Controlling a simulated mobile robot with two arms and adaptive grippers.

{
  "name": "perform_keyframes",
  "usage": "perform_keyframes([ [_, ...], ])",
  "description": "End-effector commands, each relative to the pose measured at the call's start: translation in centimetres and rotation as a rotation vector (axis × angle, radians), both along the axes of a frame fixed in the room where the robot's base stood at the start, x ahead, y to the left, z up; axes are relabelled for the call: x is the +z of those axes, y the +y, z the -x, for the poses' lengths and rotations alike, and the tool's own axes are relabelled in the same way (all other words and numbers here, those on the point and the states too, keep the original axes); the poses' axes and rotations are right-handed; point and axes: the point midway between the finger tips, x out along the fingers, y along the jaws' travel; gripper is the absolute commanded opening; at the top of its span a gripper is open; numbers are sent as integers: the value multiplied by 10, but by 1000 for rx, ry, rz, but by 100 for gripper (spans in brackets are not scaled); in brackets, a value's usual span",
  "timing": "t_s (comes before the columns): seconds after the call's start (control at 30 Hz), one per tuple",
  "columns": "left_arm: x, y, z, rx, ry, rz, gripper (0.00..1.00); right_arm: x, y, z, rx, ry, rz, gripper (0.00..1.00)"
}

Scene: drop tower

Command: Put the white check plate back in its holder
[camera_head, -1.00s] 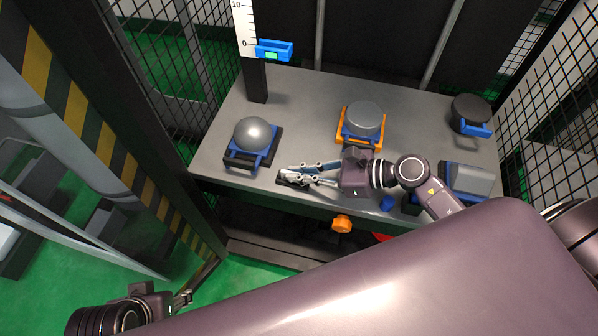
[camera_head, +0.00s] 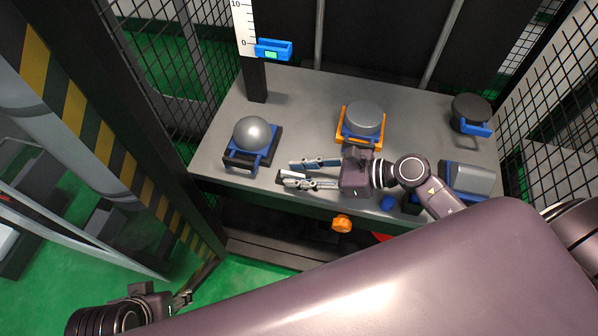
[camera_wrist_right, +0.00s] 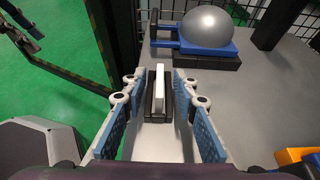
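The white check plate (camera_wrist_right: 159,82) stands upright in the dark slotted holder (camera_wrist_right: 149,108), between its two walls, in the right wrist view. In the head view the holder shows as a small dark block with a white strip (camera_head: 291,175) near the table's front edge. My right gripper (camera_head: 298,173) is open, with its blue-padded fingers on either side of plate and holder. In the wrist view a gap shows between each finger and the plate. My left gripper (camera_head: 184,298) is low at the left, away from the table; its fingers are too small to judge.
A grey ball (camera_head: 253,133) on a blue-and-black stand is left of the holder. A grey cylinder in an orange cradle (camera_head: 346,139), a dark cylinder (camera_head: 470,110) and a grey block (camera_head: 470,180) stand farther right. A scale post (camera_head: 256,80) rises at the back left. Mesh surrounds the table.

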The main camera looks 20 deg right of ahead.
Motion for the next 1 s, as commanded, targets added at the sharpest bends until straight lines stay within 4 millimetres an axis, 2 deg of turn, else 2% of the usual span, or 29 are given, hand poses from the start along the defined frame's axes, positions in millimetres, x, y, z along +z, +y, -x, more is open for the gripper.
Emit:
perform_keyframes([
  [0.23,0,0,0,0,0,1,40,2,-6,4,-1,1,2,27],
  [0.5,0,0,0,0,0,1,40,18,-39,27,1,3,3,27],
  [0.7,0,0,0,0,0,0,40,27,-55,37,0,1,1,27],
  [1.0,0,0,0,0,0,0,40,29,-58,39,0,0,0,27],
])
